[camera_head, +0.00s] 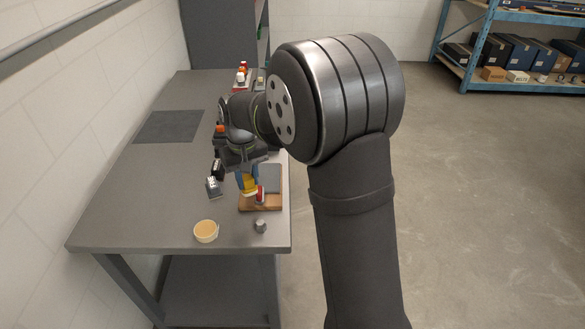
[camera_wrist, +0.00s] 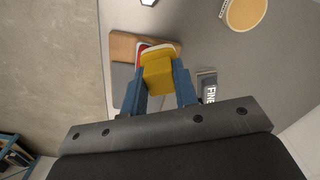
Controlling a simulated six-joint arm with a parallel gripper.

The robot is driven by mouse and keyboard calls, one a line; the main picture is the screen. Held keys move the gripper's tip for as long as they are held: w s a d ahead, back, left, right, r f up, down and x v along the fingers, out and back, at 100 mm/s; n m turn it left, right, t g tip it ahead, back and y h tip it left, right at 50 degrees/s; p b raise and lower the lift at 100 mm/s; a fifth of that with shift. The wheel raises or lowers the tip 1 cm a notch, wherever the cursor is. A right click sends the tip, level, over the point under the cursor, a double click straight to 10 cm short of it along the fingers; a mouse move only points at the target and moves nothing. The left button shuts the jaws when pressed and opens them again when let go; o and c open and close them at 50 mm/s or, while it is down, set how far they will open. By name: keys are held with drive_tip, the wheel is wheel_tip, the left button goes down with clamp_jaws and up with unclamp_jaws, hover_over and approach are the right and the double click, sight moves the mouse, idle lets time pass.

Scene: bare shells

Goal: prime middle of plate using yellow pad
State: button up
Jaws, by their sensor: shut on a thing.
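My gripper (camera_head: 247,178) is shut on the yellow pad (camera_head: 250,188), a yellow block with a pale layer at its far end. In the wrist view my gripper (camera_wrist: 159,84) has its blue fingers on both sides of the yellow pad (camera_wrist: 158,76). The pad is over a wooden board (camera_head: 246,208). A grey plate (camera_head: 272,177) shows at the board and also in the wrist view (camera_wrist: 122,78); the pad and fingers hide part of it. A red and white piece (camera_head: 261,194) is close beside the pad. I cannot tell whether the pad touches anything below.
A round tub with cream-coloured contents (camera_head: 206,232) stands near the table's front edge. A small metal piece (camera_head: 260,226) is right of it. A block marked "FINE" (camera_wrist: 208,88) lies beside the board. A dark grey mat (camera_head: 168,126) lies farther back. The table's left side is mostly clear.

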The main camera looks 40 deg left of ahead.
drive_tip(key=s+a+n, duration=0.3)
drive_tip(key=s+n, duration=0.1)
drive_tip(key=s, duration=1)
drive_tip(key=shift+a+f, duration=0.1)
drive_tip(key=shift+f, duration=2.7)
drive_tip(key=shift+f, duration=0.6)
drive_tip(key=shift+r, duration=0.1)
wheel_tip(320, 180, up, 7)
drive_tip(key=shift+w, duration=0.1)
